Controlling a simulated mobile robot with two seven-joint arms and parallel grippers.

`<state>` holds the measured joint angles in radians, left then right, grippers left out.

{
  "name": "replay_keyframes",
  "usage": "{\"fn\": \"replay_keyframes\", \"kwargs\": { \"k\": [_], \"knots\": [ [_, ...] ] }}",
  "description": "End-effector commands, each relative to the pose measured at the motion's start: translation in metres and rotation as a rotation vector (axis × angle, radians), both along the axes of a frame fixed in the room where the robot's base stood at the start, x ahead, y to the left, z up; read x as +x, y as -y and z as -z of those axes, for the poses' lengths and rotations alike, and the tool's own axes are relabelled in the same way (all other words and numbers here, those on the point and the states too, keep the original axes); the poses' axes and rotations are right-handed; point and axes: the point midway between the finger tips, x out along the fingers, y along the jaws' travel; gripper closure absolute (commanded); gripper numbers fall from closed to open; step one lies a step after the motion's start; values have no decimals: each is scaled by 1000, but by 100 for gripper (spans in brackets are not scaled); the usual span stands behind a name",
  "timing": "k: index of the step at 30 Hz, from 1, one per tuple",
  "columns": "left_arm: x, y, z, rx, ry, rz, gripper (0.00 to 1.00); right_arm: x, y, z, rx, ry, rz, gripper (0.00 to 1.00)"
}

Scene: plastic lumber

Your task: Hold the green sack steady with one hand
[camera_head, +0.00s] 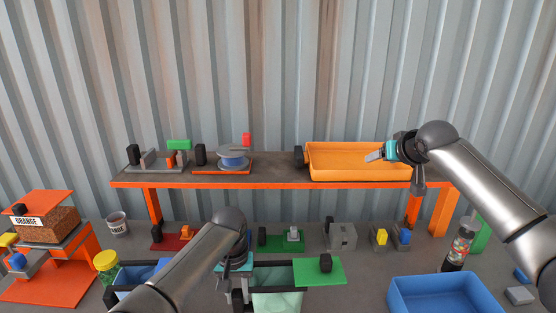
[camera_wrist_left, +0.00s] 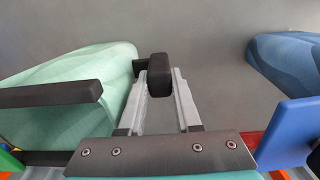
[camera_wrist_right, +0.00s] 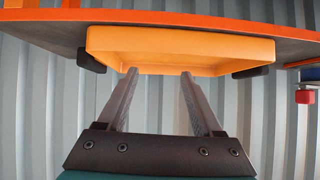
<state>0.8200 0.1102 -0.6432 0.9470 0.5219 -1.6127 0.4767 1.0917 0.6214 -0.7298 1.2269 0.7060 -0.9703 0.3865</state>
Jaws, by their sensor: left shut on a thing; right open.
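The pale green sack (camera_head: 280,301) hangs in a dark frame at the front middle of the bench, partly hidden by my left arm. The sack (camera_wrist_left: 85,75) fills the left side of the left wrist view, with a black bar across it. My left gripper (camera_head: 238,295) is at the sack's left side. In the left wrist view its fingers are shut on a black block (camera_wrist_left: 159,75), which appears joined to the sack's frame. My right gripper (camera_head: 375,156) is open and empty, in front of the orange tray (camera_head: 358,174) on the raised shelf.
A blue sack (camera_wrist_left: 290,65) is to the other side of my left gripper. A green plate (camera_head: 322,272) with a black knob adjoins the green sack. A blue bin (camera_head: 434,293) and a dark bottle (camera_head: 459,247) stand to the right. Coloured fixtures line the bench under the shelf (camera_head: 270,181).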

Motion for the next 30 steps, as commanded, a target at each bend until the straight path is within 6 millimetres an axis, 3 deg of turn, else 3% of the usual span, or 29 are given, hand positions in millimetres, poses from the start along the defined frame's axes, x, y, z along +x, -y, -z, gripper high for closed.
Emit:
{"fn": "replay_keyframes", "kwargs": {
  "k": [1, 6, 15, 22, 30],
  "knots": [
    [-1, 0, 2, 2, -4, 0, 100, -4, -20, 0, -57, -42, -74, 32],
    [-1, 0, 2, 2, -4, 0, 100, -30, -73, 15, -264, -218, -347, 32],
    [-1, 0, 2, 2, -4, 0, 100, -102, -136, 35, -598, -506, -918, 32],
    [-1, -1, 2, 2, -4, 0, 100, -151, -155, 33, -763, -650, -1306, 32],
    [-1, -1, 2, 2, -4, 0, 100, -171, -158, 34, -819, -705, -1479, 32]
  ]
}}
